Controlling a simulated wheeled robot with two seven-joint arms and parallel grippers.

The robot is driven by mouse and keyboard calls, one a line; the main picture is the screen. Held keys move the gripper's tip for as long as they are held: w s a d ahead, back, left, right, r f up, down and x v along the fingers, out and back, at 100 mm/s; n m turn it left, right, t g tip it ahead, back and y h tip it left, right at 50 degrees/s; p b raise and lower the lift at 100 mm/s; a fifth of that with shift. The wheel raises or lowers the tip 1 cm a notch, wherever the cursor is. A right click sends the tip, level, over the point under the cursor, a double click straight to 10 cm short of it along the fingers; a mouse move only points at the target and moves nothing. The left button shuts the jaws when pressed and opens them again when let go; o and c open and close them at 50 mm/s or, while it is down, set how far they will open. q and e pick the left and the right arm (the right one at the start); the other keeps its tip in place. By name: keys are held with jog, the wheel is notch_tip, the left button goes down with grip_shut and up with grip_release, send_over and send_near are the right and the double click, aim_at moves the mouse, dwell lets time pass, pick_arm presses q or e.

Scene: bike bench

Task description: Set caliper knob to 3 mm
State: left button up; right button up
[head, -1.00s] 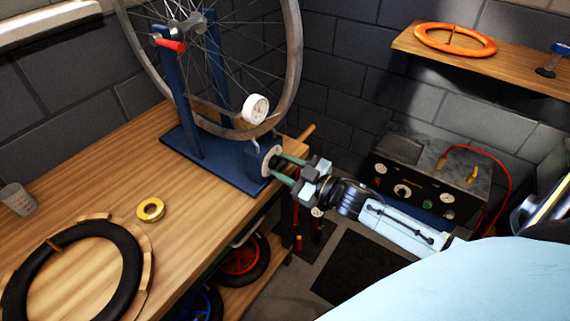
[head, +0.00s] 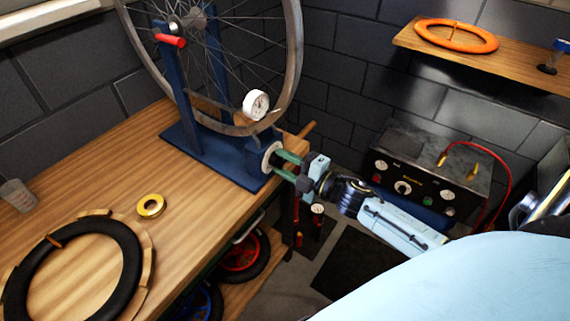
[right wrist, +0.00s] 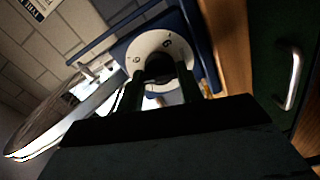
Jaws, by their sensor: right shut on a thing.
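The caliper knob is a dark knob (right wrist: 160,67) in the middle of a round white dial (right wrist: 144,47) with black numerals, on the blue base of the wheel stand. In the head view the dial (head: 268,158) faces right at the bench corner. My right gripper (head: 280,164) reaches it from the right, its two green fingers shut on the knob. In the right wrist view the gripper (right wrist: 161,88) straddles the knob. Two numerals, looking like 6 or 9, show on the dial; the fingers and palm hide its lower part. My left gripper is not in view.
A bicycle wheel (head: 292,70) stands in the blue stand (head: 185,110), with a white gauge (head: 256,104) beside its rim. A yellow tape roll (head: 151,206) and black tyre (head: 130,255) lie on the bench. A dark control box (head: 420,185) stands behind my right arm.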

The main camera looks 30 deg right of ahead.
jog(key=n+b, duration=0.1)
jog(key=n, duration=0.4)
jog(key=shift+f+n+b, duration=0.1)
jog(key=shift+n+b, duration=0.2)
jog(key=n+b, duration=0.2)
jog(key=n, duration=0.3)
jog(key=shift+n, duration=0.7)
jog(key=o, duration=1)
